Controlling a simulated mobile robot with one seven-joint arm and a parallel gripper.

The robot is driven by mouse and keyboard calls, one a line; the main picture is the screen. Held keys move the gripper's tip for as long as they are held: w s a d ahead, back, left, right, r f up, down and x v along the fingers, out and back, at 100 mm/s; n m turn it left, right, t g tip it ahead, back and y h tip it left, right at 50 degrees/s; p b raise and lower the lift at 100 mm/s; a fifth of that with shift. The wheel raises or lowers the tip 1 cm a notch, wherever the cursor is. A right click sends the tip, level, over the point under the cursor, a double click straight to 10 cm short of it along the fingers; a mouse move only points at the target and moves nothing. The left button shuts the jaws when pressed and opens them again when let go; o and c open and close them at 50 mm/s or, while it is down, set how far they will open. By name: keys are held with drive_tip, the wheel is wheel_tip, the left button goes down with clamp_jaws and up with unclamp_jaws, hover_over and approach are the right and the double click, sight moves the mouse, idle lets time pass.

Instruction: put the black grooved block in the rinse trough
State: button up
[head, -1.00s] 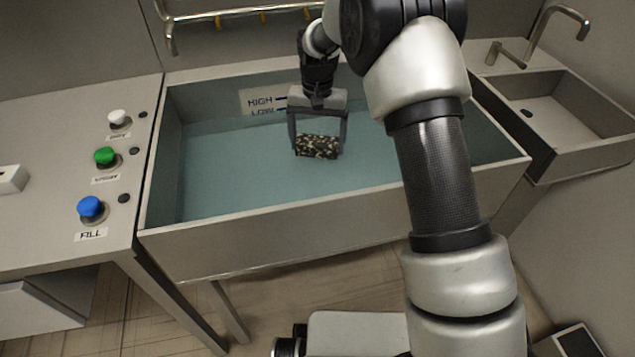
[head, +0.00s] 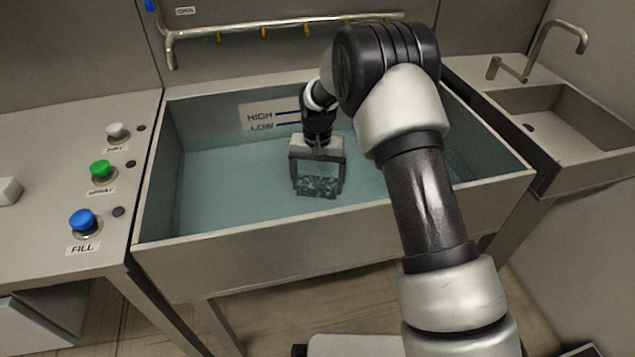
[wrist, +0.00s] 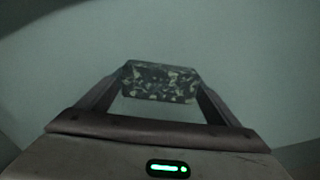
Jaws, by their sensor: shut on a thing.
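The black grooved block (head: 318,186) is dark with pale speckles; its grooves are hard to make out. My gripper (head: 318,180) is shut on it, with one finger at each end. The block and fingers are down in the bluish water of the rinse trough (head: 270,255), near its middle and clear of the walls. In the wrist view the block (wrist: 160,82) sits between the fingertips of my gripper (wrist: 158,88), in a murky grey-green surround. The trough floor under the block cannot be made out.
A HIGH/LOW level plate (head: 262,117) is on the trough's back wall. A pipe rail (head: 285,28) runs above it. A counter with white, green and blue FILL (head: 83,221) buttons stands left. A sink with a tap (head: 560,115) stands right.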

drive_tip(key=o, duration=1.2)
drive_tip(key=shift+f, duration=0.1)
wheel_tip(320, 180, up, 13)
drive_tip(key=p, duration=0.3)
wheel_tip(320, 180, up, 9)
drive_tip(key=t, duration=0.1)
hover_over(318, 182)
drive_tip(key=s+d, duration=0.4)
drive_tip(key=s+d+r+t, duration=0.2)
drive_tip(key=s+d+r, duration=0.4)
drive_tip(key=s+r, duration=0.35)
drive_tip(key=s+d+t, duration=0.1)
drive_tip(key=s+d, duration=0.1)
drive_tip(key=s, duration=0.4)
drive_tip(key=s+d, duration=0.2)
drive_tip(key=s, duration=0.4)
drive_tip(key=s+d+r+n+t, duration=0.1)
drive_tip(key=s+d, duration=0.1)
drive_tip(key=s, duration=0.4)
drive_tip(key=shift+s+d+t, duration=0.2)
drive_tip(key=shift+d+t, duration=0.1)
drive_tip(key=shift+r, duration=0.1)
